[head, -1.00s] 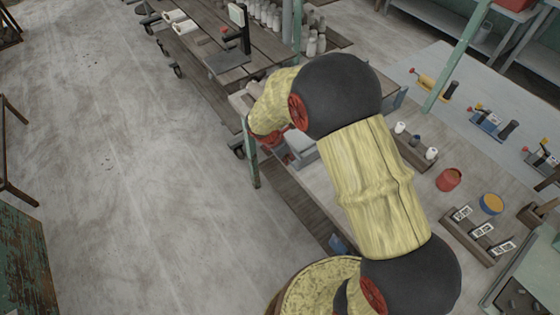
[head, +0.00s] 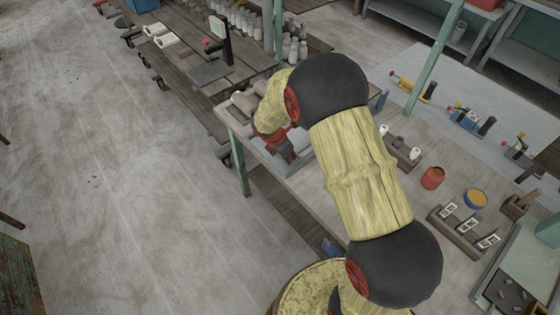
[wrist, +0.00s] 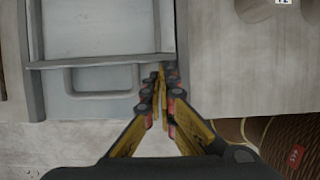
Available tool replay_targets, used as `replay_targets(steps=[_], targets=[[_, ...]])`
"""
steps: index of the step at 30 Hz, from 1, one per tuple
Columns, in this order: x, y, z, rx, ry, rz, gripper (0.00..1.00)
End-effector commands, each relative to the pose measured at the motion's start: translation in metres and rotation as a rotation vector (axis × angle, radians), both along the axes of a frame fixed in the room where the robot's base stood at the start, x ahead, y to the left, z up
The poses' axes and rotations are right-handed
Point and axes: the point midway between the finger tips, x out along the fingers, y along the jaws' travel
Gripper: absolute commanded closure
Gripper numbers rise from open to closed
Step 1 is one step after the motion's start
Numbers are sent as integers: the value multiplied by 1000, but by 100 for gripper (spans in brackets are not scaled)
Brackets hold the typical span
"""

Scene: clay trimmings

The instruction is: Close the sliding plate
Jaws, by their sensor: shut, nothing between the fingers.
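A grey metal box with a sliding plate (wrist: 102,80) shows in the wrist view. The plate has a raised cross bar and a recessed rectangular panel, between grey side walls (wrist: 33,62). A pale open area lies beyond the bar. My gripper (wrist: 165,74) is shut and empty, its fingertips at the right end of the bar, beside the right wall. I cannot tell whether they touch it. In the head view the grey box (head: 262,153) sits on the bench near its left edge, partly hidden by my wrist.
On the bench (head: 330,215) stand a red pot (head: 432,178), a blue-and-yellow pot (head: 475,198) and a dark tray with labelled blocks (head: 467,232). In the wrist view a brown woven basket (wrist: 285,148) is at lower right. Open floor lies left of the bench.

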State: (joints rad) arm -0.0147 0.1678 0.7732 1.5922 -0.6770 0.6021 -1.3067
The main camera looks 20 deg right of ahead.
Motion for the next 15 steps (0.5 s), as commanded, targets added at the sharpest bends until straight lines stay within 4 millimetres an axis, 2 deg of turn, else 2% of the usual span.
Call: replay_targets(steps=[1,6,15], targets=[[4,-15,3,0,0,-6,100],[17,-54,3,0,0,-4,100],[35,-109,2,0,0,-2,100]])
